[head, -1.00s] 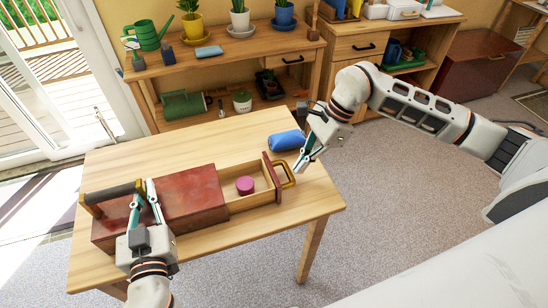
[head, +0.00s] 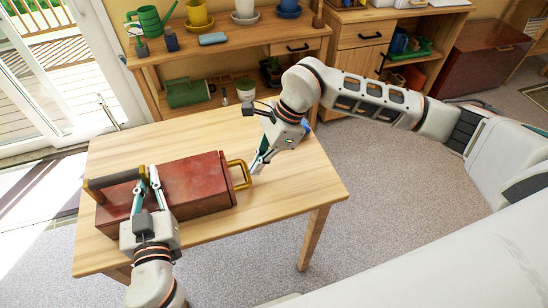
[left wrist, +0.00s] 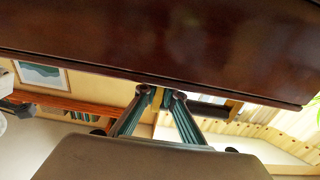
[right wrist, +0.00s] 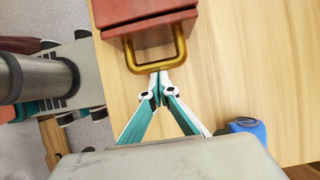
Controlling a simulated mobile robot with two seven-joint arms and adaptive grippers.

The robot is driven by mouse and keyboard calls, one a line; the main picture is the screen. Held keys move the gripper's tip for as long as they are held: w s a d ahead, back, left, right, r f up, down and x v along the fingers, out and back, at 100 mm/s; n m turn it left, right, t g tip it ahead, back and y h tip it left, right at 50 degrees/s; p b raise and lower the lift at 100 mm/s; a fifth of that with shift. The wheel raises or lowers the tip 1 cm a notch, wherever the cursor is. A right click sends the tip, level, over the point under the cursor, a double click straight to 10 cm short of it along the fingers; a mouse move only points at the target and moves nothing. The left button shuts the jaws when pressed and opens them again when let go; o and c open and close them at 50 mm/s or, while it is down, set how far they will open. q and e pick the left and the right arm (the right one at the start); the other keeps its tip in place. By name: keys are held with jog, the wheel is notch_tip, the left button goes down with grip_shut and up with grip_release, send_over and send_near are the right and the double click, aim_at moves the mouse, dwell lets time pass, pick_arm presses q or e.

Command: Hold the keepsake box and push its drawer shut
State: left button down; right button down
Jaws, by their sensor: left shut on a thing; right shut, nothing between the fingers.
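The reddish-brown keepsake box (head: 190,185) lies on the wooden table. My left gripper (head: 148,172) is shut on its dark carrying handle (head: 113,178), which also shows in the left wrist view (left wrist: 210,109). The drawer front with its brass pull (head: 243,174) is against or very near the box's right end; no drawer interior shows. Whether it is fully flush I cannot tell. My right gripper (head: 257,170) is shut and empty, its fingertips at the outer side of the pull. The right wrist view shows the fingertips (right wrist: 160,77) at the pull's curved bar (right wrist: 158,68).
A blue object (right wrist: 243,130) lies on the table near my right gripper, mostly hidden behind it in the head view. The table's (head: 290,200) right and front parts are clear. Behind stands a wooden shelf (head: 240,48) with pots and a green watering can (head: 150,25).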

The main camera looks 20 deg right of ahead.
pick_arm(q)
jog(key=shift+d, duration=0.2)
pick_arm(e)
jog(key=shift+a+r, duration=0.15)
jog(key=shift+a, duration=0.35)
jog(key=d, duration=0.4)
jog(key=shift+w+d, duration=0.1)
jog(key=shift+d, duration=0.3)
pick_arm(q)
jog(key=shift+a, duration=0.15)
pick_arm(e)
jog(key=v, duration=0.9)
pick_arm(q)
jog(key=c, duration=2.1)
grip_release()
jog(key=shift+s, duration=0.1)
